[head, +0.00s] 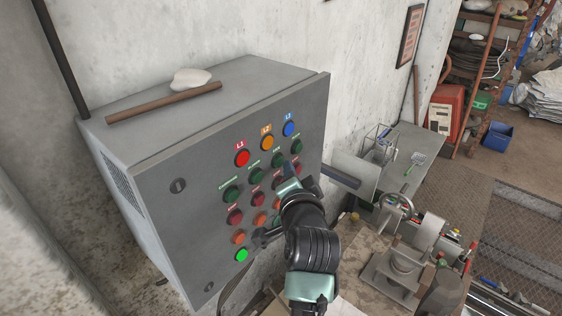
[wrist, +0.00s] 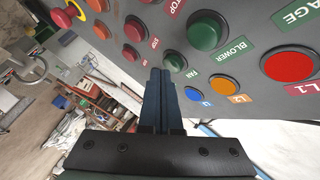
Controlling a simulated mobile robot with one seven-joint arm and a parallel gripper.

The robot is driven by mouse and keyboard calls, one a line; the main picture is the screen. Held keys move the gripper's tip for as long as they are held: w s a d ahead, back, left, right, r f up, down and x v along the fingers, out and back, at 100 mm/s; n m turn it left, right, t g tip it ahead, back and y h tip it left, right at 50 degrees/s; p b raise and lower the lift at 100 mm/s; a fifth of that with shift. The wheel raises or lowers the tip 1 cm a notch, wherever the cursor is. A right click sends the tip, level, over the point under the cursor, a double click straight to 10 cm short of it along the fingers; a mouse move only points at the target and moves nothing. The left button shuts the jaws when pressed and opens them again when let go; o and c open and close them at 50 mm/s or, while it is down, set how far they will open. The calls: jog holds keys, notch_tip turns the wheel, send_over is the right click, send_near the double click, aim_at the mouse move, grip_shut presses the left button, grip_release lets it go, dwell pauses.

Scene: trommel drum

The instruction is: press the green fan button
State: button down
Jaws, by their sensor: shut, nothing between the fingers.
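The green fan button (wrist: 175,62), labelled FAN, is on the grey control panel. In the head view it is the rightmost button (head: 296,147) of the green row, below the blue lamp. My gripper (wrist: 158,72) is shut and empty, its fingers pointing at the panel. In the wrist view the fingertips appear just left of the fan button; I cannot tell how far they are from the panel. In the head view my gripper (head: 290,170) shows below the fan button and hides some lower buttons.
The larger-looking green blower button (wrist: 207,30) is beside the fan button. Red stop buttons (wrist: 131,28) are close too. Red L1 (head: 242,158), orange L2 (head: 267,142) and blue L3 (head: 289,129) lamps line the cabinet's top. A cluttered workbench (head: 350,250) stands at right.

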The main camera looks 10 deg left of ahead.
jog(key=shift+w+a, duration=0.25)
jog(key=shift+a, duration=0.15)
dwell(0.7)
jog(key=shift+d, duration=0.15)
jog(key=shift+s+d, duration=0.5)
jog(key=shift+d, duration=0.1)
jog(key=shift+d, duration=0.1)
jog(key=shift+s+d+p, duration=0.15)
jog(key=shift+s+d, duration=0.55)
jog(key=shift+d, duration=0.3)
jog(key=shift+s+d+p, duration=0.15)
jog(key=shift+s+d, duration=0.5)
jog(key=shift+d, duration=0.3)
